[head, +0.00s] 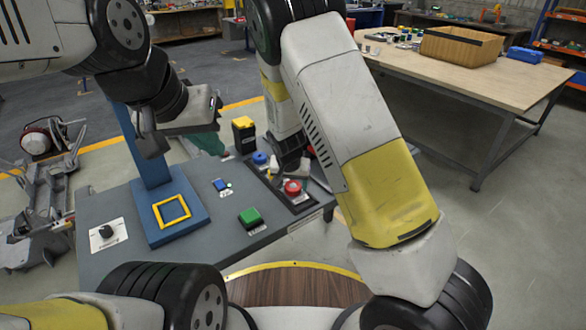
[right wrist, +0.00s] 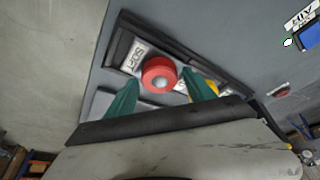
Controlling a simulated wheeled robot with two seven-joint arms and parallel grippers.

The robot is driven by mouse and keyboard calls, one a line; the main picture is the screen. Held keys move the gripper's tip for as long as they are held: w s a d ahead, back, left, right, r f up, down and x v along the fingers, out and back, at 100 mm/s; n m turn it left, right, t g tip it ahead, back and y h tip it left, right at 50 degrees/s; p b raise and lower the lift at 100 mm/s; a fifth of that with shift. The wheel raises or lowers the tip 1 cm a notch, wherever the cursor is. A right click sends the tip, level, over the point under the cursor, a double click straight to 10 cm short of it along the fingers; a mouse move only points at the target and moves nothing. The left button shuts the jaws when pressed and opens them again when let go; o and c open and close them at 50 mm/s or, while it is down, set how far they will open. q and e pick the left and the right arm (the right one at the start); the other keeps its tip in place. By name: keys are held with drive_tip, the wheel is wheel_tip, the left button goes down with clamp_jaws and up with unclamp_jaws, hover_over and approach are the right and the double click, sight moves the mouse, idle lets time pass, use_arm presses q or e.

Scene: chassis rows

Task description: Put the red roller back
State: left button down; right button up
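A red roller (head: 293,187) with a pale centre sits on a black tray (head: 304,204) near the right edge of the grey table. The red roller also shows in the right wrist view (right wrist: 158,74), beside a white label on the black tray. My right gripper (right wrist: 161,80) points down at it. Its two green fingers are apart, one on each side of the roller in the picture, with gaps visible. Whether they reach down to its height I cannot tell. My left gripper (head: 150,138) is raised above the left part of the table, away from the roller; its finger gap is unclear.
The table also holds a blue stand (head: 194,218) with a yellow square, a green block (head: 250,217), a black piece on a white card (head: 107,232), a small blue block (head: 221,184) and a blue round piece (head: 260,158). A wooden workbench (head: 490,85) stands behind at right.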

drive_tip(key=shift+o, duration=0.3)
drive_tip(key=shift+r, duration=0.3)
drive_tip(key=d+v, duration=0.1)
drive_tip(key=v, duration=1)
drive_tip(key=s+d+r+n+t+y, duration=0.1)
drive_tip(key=s+d+r, duration=0.6)
drive_tip(key=s+r, duration=0.3)
drive_tip(key=s+d+r+n+y, duration=0.1)
drive_tip(key=s+d+r, duration=0.6)
drive_tip(key=s+r, duration=0.3)
drive_tip(key=s, duration=0.2)
drive_tip(key=shift+s+d+r+t+y, duration=0.35)
drive_tip(key=shift+r+t+y, duration=0.05)
drive_tip(key=shift+o, duration=0.4)
drive_tip(key=shift+w, duration=0.1)
